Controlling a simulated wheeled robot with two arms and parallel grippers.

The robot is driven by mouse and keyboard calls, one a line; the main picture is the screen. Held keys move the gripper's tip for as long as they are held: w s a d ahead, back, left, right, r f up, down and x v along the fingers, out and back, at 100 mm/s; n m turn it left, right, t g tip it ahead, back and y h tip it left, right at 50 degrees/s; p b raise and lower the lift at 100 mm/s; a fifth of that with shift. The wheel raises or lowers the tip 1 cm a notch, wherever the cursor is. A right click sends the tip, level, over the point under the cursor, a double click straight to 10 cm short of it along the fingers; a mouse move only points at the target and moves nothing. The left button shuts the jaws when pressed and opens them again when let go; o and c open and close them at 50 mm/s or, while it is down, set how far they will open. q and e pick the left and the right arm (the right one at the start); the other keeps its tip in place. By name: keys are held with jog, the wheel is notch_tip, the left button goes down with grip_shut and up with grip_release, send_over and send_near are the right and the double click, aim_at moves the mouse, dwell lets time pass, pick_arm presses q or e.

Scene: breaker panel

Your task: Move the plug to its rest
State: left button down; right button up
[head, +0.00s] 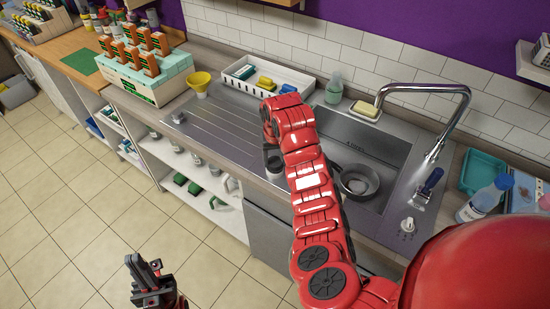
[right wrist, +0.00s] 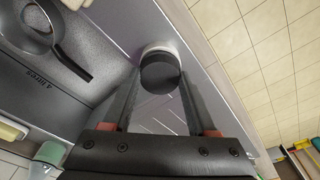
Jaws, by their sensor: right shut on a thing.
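A dark round-topped piece with a pale rim (right wrist: 160,73), which I take to be the plug, sits between the fingertips of my right gripper (right wrist: 160,85) in the right wrist view. The gripper is shut on it, over the front edge of the steel sink unit. In the head view my red right arm hides most of this gripper. A small metal piece (head: 178,117) stands on the drainboard (head: 215,125); I cannot tell whether it is the rest. My left gripper (head: 147,270) is empty and looks open, above the floor in front of the counter.
A dark pan (head: 358,181) lies in the sink basin (head: 375,150) beneath a tall tap (head: 465,95). A white tray (head: 270,65) with sponges and a yellow funnel (head: 201,82) stand behind the drainboard. The drainboard's middle is clear.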

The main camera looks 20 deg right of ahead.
jog(key=shift+f, duration=0.25)
jog(key=o, duration=1.5)
jog(key=shift+c, duration=0.2)
jog(key=shift+r, duration=0.1)
notch_tip(320, 180, up, 10)
jog(key=s+p, duration=0.1)
jog(key=p, duration=0.2)
notch_tip(320, 180, up, 7)
jog(key=p, duration=0.9)
send_over(276, 165)
jog(key=s, duration=0.1)
jog(key=shift+a, duration=0.1)
